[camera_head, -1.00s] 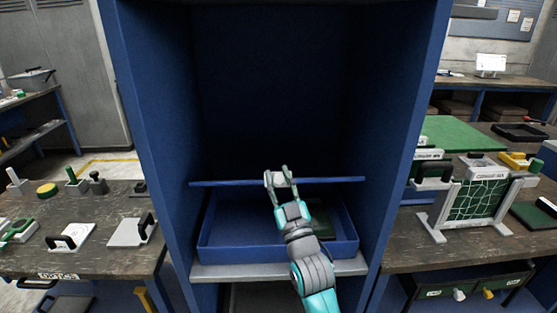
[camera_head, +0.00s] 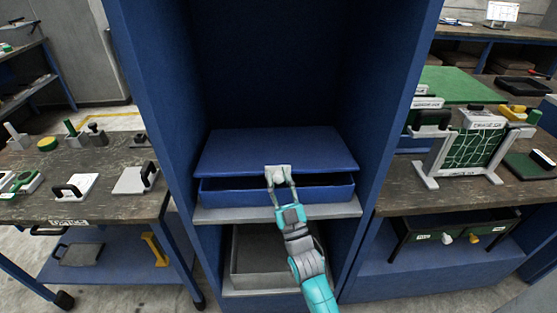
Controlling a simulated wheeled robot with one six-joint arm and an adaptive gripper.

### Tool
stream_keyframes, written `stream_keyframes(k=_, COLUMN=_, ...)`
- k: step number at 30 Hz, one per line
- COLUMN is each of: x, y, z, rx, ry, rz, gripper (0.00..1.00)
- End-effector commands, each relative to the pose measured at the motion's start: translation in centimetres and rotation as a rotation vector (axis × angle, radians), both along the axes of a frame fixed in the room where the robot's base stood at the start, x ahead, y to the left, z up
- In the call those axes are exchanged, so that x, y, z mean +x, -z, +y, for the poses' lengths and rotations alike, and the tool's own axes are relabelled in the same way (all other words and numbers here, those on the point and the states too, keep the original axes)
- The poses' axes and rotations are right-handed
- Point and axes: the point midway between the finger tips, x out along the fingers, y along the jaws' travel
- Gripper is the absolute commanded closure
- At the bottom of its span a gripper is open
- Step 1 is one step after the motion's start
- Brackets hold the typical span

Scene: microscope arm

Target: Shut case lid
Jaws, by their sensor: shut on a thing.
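The blue case (camera_head: 322,193) sits on a grey shelf inside the tall blue cabinet. Its flat blue lid (camera_head: 275,148) is tilted, with its front edge a little above the case's front wall. A dark gap shows between lid and case. My gripper (camera_head: 278,178) is shut on the pale grey latch or handle (camera_head: 279,169) at the middle of the lid's front edge. The inside of the case is mostly hidden by the lid.
The cabinet's side walls (camera_head: 392,120) stand close on both sides of the case. A grey bin (camera_head: 258,262) is on the shelf below. Workbenches with tools stand at the left (camera_head: 70,212) and right (camera_head: 450,195).

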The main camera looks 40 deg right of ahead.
Motion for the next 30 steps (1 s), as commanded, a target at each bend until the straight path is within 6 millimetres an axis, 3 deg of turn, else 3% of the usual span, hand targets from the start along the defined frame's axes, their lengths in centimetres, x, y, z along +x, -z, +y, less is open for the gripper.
stream_keyframes(k=1, x=0.0, y=1.6, z=0.2, rx=0.005, ry=-0.003, rz=0.012, gripper=1.00)
stream_keyframes(k=3, x=-0.2, y=2.9, z=0.3, rx=0.005, ry=-0.003, rz=0.011, gripper=1.00)
stream_keyframes(k=9, x=-0.4, y=5.4, z=0.4, rx=0.004, ry=-0.003, rz=0.009, gripper=1.00)
stream_keyframes(k=17, x=-0.4, y=6.9, z=0.4, rx=0.005, ry=-0.003, rz=0.012, gripper=1.00)
stream_keyframes(k=27, x=-0.5, y=7.2, z=0.5, rx=0.007, ry=-0.003, rz=0.019, gripper=1.00)
stream_keyframes(k=28, x=-0.5, y=7.2, z=0.5, rx=0.007, ry=-0.003, rz=0.019, gripper=0.66)
stream_keyframes(k=30, x=-0.5, y=7.2, z=0.5, rx=0.006, ry=-0.003, rz=0.018, gripper=0.49)
